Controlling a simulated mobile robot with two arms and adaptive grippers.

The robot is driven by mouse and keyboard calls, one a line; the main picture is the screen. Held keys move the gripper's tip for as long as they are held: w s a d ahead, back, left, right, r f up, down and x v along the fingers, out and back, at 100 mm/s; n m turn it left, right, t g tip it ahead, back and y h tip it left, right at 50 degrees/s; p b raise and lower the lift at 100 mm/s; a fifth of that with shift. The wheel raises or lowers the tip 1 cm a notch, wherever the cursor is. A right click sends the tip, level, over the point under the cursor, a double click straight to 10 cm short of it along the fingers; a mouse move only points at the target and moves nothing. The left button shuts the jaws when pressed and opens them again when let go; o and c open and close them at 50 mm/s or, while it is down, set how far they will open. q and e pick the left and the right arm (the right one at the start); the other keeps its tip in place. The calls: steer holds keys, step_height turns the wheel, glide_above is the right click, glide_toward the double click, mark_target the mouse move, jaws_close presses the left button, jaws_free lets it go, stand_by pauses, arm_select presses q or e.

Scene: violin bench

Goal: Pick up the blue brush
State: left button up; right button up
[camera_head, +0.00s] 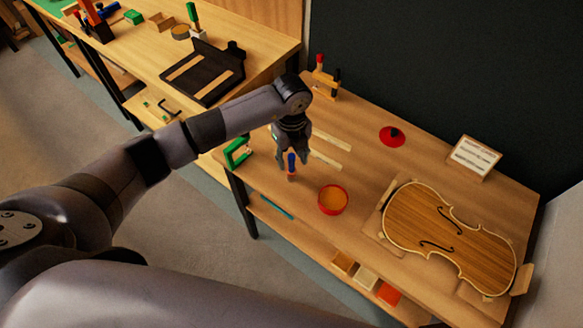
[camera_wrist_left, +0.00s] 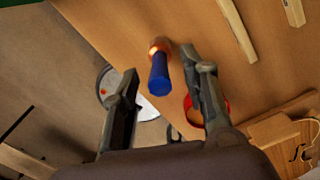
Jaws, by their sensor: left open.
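The blue brush (camera_head: 291,164) stands upright on the bench near its left front edge, blue handle up with a copper-coloured lower part. In the left wrist view the blue brush (camera_wrist_left: 159,72) shows between and beyond the two fingers. My left gripper (camera_head: 290,157) is open and comes down from above, close over the brush. In the left wrist view the left gripper (camera_wrist_left: 160,85) has its fingers spread, with the brush handle between their tips in the picture. I cannot tell whether a finger touches it. My right gripper is not in view.
A red bowl (camera_head: 333,199) with orange contents stands just right of the brush. A green clamp (camera_head: 236,153) sits at the bench's left edge. Pale wood strips (camera_head: 330,160) lie behind. A violin body (camera_head: 447,236) rests at the right.

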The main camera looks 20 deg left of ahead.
arm_select(q)
steer(key=shift+c, duration=0.2)
jaws_close()
stand_by(0.3)
